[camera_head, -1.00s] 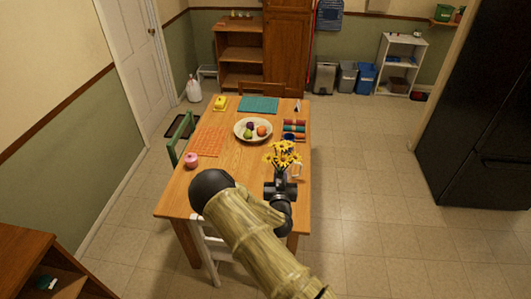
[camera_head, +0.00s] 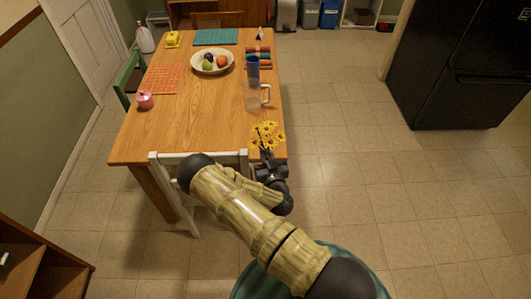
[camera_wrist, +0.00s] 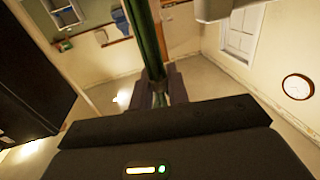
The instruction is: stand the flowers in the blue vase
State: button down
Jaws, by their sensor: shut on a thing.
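A bunch of yellow flowers (camera_head: 266,135) with dark centres shows just above my gripper (camera_head: 268,160), near the table's right front corner. My gripper is shut on the green stems; in the wrist view the stems (camera_wrist: 151,45) rise between the fingers (camera_wrist: 159,88). The blooms are out of the wrist view. The blue vase (camera_head: 252,68) stands towards the right edge of the table, beyond the flowers and apart from them. A clear pitcher (camera_head: 252,97) with a handle stands in front of it and partly hides its lower part.
The wooden table (camera_head: 198,125) also bears a fruit bowl (camera_head: 197,66), rolled cloths (camera_head: 264,58), an orange mat (camera_head: 160,79), a teal mat (camera_head: 216,37) and a pink pot (camera_head: 145,100). A white chair (camera_head: 205,160) stands at the front. Floor right of the table is clear.

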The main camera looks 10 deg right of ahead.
notch_tip(320, 180, down, 12)
jog(key=b, duration=1)
jog(key=shift+r, duration=0.2)
